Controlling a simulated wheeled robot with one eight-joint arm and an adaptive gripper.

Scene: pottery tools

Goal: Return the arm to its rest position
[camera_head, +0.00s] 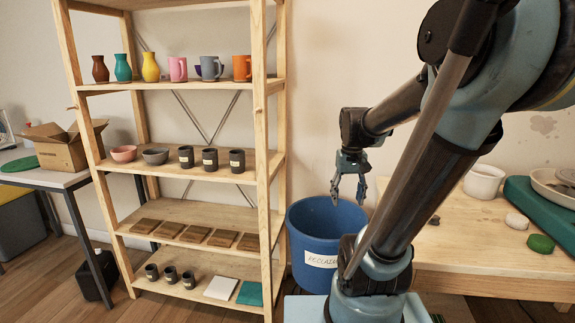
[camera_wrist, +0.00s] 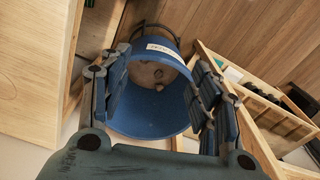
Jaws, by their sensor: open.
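My gripper (camera_head: 349,190) hangs fingers-down above the blue bucket (camera_head: 322,231), and its jaws are open and empty. In the wrist view my gripper (camera_wrist: 158,98) has its two fingers spread on either side of the blue bucket (camera_wrist: 150,118). The bucket carries a white label, and its inside shows something small and brownish at the bottom. My arm reaches from the right side of the head view, over the corner of the wooden table, to the gripper.
A wooden shelf (camera_head: 190,172) with vases, mugs, bowls, cups and tiles stands left of the bucket. A cardboard box (camera_head: 62,147) sits on a grey table at far left.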

